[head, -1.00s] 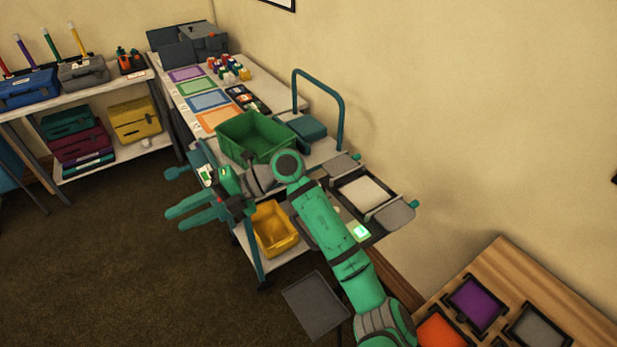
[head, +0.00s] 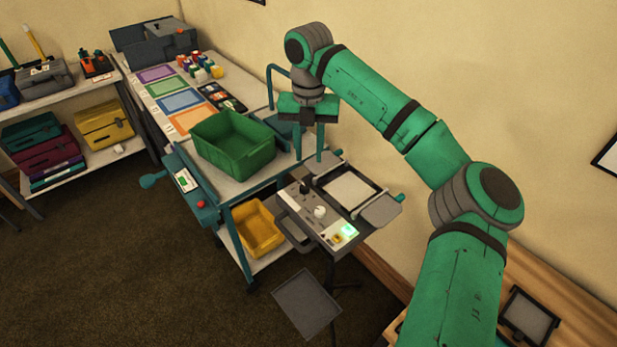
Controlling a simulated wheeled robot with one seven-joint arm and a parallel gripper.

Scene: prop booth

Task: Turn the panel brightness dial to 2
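A grey panel unit (head: 285,219) stands at the right of the cart. On its front strip are a round white dial (head: 320,211), a black knob (head: 305,186) and a lit green display (head: 349,231). I cannot read the markings or tell which number the dial points at. My gripper (head: 309,156) hangs above and behind the front strip, its two teal fingers pointing down. The fingers are apart with nothing between them, and they do not touch the dial.
A green bin (head: 232,158) sits on the cart left of my gripper, and a yellow bin (head: 256,241) is on the lower shelf. A teal push handle (head: 270,85) rises behind. A pale pad (head: 349,190) lies behind the dial. The floor at the left is clear.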

